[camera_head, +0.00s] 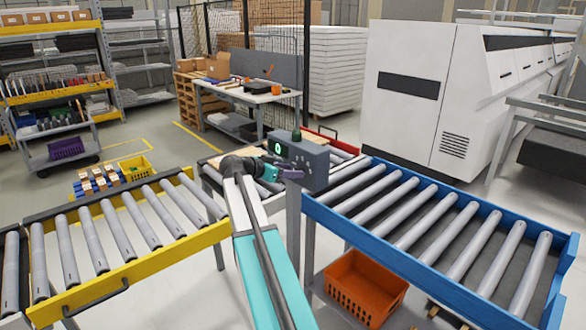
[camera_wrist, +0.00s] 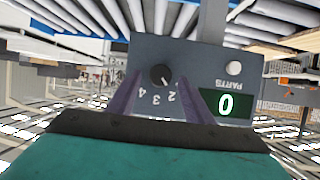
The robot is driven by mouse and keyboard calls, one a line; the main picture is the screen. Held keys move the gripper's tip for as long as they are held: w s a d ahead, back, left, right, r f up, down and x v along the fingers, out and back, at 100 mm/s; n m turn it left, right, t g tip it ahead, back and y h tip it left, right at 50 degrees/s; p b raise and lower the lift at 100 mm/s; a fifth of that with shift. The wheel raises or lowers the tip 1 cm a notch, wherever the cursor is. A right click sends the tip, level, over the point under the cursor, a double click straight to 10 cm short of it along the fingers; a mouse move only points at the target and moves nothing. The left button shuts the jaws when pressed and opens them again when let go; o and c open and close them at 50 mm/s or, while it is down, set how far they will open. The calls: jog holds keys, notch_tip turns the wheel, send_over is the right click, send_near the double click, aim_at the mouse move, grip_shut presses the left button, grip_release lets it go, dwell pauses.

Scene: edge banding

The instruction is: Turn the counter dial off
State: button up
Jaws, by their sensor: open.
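The grey counter box (camera_head: 314,168) stands on a post between the conveyors in the head view. In the wrist view the box (camera_wrist: 215,62) appears upside down, with a black round dial (camera_wrist: 161,75). The dial's white mark points to the lower right, near the 2 or just past it. Numbers 2, 3 and 4 show; any others are hidden by a finger. A green display (camera_wrist: 226,104) reads 0, labelled PARTS. My gripper (camera_head: 289,173) is open in front of the panel. In the wrist view its purple fingers (camera_wrist: 158,80) stand either side of the dial, apart from it.
A yellow-framed roller conveyor (camera_head: 130,235) lies left and a blue-framed one (camera_head: 430,215) right, close to the box. An orange crate (camera_head: 362,290) sits below the blue one. A workbench (camera_head: 245,92) and a white machine (camera_head: 415,95) stand behind.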

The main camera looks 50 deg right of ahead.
jog(key=shift+d+f, duration=0.3)
jog(key=shift+d, duration=0.3)
jog(key=c, duration=1)
jog(key=shift+b, duration=0.3)
jog(key=shift+w+f+n+g+b, duration=0.1)
jog(key=shift+w+n+g+b, duration=0.1)
jog(key=shift+n+g+b, duration=1)
jog(key=shift+w+f+n+g+b, duration=0.15)
jog(key=shift+n+g+b, duration=0.55)
jog(key=shift+n+b, duration=0.95)
jog(key=shift+r, duration=0.15)
